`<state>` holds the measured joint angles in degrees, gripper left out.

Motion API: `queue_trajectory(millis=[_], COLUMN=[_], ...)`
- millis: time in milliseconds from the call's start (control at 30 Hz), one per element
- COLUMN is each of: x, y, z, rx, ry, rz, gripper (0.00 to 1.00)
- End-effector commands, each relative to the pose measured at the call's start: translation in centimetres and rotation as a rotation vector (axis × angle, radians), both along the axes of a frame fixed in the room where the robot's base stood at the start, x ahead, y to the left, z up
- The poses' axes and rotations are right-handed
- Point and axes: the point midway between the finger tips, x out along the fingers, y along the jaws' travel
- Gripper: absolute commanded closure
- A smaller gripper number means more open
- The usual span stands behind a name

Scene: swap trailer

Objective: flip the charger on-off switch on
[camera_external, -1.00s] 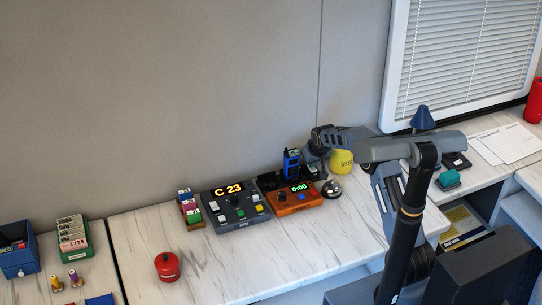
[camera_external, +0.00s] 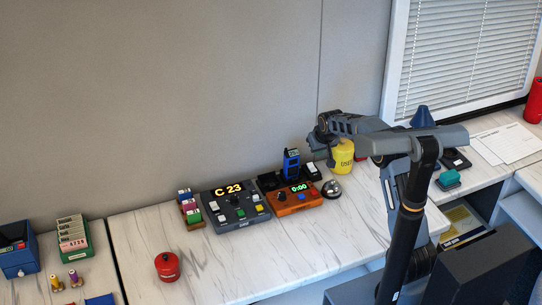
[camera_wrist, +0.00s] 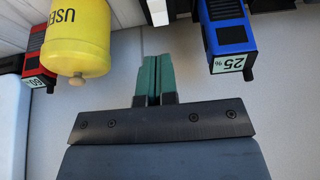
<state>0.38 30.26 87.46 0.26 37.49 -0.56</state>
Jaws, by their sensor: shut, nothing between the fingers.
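The black charger (camera_external: 268,181) stands against the wall behind the orange timer box, with a blue handset (camera_external: 291,163) upright in it. A small pale part (camera_external: 312,169) shows at its right end; I cannot tell whether it is the on-off switch or how it is set. In the wrist view the blue handset (camera_wrist: 229,30) carries a "25%" label, and a white block with a dark edge (camera_wrist: 158,10) is cut by the top edge. My gripper (camera_wrist: 152,62) is shut and empty, its green fingertips apart from these things. In the external view my gripper (camera_external: 330,160) is beside the charger's right end.
A yellow "USED" container (camera_external: 343,158) stands close right of my gripper, and it also shows in the wrist view (camera_wrist: 77,40) beside a red handset (camera_wrist: 36,70). A silver bell (camera_external: 331,189) and an orange timer box (camera_external: 296,199) are in front.

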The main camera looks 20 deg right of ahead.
Motion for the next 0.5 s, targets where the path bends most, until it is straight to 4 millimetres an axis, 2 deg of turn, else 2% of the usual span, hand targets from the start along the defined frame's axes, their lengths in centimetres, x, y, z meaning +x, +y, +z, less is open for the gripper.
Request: queue_trajectory(millis=[33, 200, 500], x=[-0.4, -1.4, -2.2], y=[0.0, 0.0, 0.0], z=[0.9, 3.1, 4.6], rx=[0.0, 0.0, 0.0], ry=[-0.003, -0.002, 0.0], rz=[0.0, 0.0, 0.0], gripper=[1.0, 1.0, 1.0])
